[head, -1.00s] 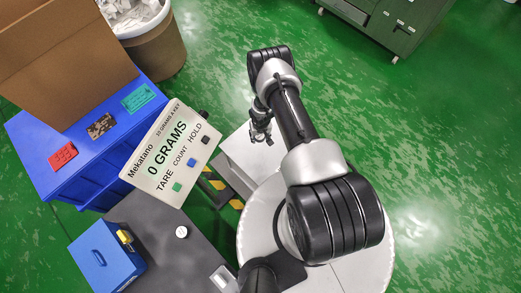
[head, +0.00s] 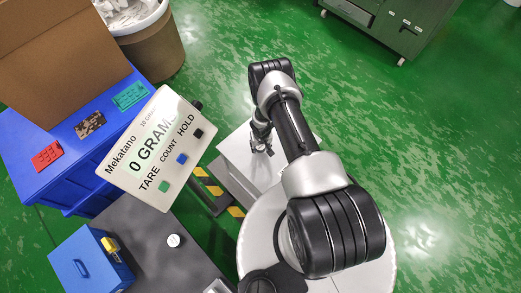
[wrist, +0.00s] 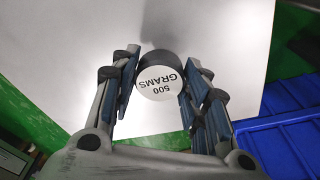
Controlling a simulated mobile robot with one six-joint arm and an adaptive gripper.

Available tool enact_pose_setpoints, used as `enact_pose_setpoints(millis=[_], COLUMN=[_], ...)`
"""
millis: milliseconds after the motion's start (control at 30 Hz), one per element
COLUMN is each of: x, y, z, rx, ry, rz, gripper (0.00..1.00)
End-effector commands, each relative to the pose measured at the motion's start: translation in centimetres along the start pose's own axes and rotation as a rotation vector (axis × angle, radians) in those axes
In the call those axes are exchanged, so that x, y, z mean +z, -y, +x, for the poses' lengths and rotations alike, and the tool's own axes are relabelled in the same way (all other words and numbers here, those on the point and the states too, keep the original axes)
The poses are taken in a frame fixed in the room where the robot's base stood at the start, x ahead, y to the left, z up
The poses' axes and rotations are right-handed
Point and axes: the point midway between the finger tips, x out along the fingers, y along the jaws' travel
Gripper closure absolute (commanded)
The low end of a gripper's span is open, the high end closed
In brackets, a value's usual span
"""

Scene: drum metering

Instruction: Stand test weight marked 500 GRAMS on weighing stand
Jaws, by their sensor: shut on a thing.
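In the wrist view my gripper (wrist: 158,95) is shut on a dark round weight (wrist: 160,85). Its white end face reads 500 GRAMS and faces the camera. A pale flat surface, seemingly the weighing stand's top (wrist: 225,45), lies beyond the weight, with a soft shadow on it. I cannot tell whether the weight touches it. In the head view my gripper (head: 262,140) is over the pale top (head: 238,160), and the weight is not clearly visible there. The display panel (head: 157,148) beside it reads 0 GRAMS, partly washed out by glare.
A dark table (head: 150,225) holds a small white-topped piece (head: 173,240) and a blue box (head: 90,262) with a yellow latch. A blue bench (head: 60,185) carries a cardboard box (head: 60,55) and coloured cards. A bin (head: 150,45) stands behind; green floor is open at right.

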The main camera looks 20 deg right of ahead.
Motion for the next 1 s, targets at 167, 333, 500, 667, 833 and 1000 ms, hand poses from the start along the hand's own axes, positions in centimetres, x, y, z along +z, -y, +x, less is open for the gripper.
enact_pose_setpoints(millis=[167,333,500,667,833,1000], x=[0.2,0.2,0.2,0.4,0.3,0.3], y=[0.0,0.0,0.0,0.0,0.0,0.0], z=[2.5,2.3,2.4,2.7,2.7,2.7], rx=[0.0,0.0,0.0,0.0,0.0,0.0], ry=[-0.001,-0.001,-0.001,0.001,0.0,0.0], rz=[0.0,0.0,0.0,0.0,0.0,0.0], gripper=[0.99,0.99,0.99,0.55,0.43,0.38])
